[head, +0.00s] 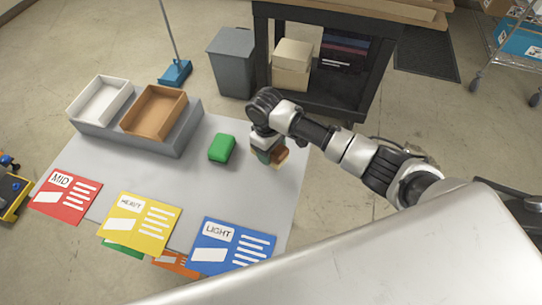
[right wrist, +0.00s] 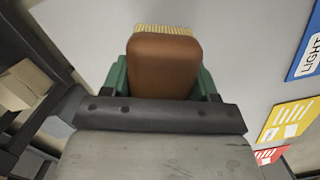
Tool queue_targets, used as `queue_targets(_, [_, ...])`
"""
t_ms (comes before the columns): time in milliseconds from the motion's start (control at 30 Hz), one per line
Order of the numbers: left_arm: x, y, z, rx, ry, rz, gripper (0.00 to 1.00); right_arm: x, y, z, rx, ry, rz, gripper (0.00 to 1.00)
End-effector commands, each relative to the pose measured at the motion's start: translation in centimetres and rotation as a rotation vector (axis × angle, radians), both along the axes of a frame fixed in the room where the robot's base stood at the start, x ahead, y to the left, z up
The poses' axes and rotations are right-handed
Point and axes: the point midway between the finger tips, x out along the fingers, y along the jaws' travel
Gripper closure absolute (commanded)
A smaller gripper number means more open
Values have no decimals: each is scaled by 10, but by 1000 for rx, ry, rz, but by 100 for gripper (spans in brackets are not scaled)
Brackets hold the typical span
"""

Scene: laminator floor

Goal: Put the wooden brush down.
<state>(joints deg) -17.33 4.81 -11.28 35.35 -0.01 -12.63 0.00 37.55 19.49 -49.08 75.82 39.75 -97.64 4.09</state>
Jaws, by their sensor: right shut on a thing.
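The wooden brush (right wrist: 165,65) is brown with pale bristles along its far edge in the right wrist view. In the head view the brush (head: 279,157) shows partly below my right gripper (head: 268,154), near the right edge of the grey table. My right gripper also shows in the right wrist view (right wrist: 163,78), its green fingers shut on both sides of the brush. The brush is over the table's grey top (head: 200,190); I cannot tell whether it touches it. My left gripper is not in view.
A green block (head: 222,148) lies left of my right gripper. A white tray (head: 84,115) and a brown tray (head: 132,123) stand at the back left. Red (head: 65,196), yellow (head: 139,223) and blue (head: 233,246) cards line the front. A dark workbench (head: 375,85) stands behind.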

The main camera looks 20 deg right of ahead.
Motion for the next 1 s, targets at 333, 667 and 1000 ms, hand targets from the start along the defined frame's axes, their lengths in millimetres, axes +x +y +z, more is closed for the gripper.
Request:
queue_targets(333, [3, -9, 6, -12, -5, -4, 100, 3, 1, -35, 0, 2, -1, 86])
queue_targets(667, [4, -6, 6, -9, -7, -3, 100, 4, 1, -42, 1, -1, 1, 86])
queue_targets(1000, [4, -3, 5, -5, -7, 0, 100, 3, 1, -45, 1, -1, 0, 15])
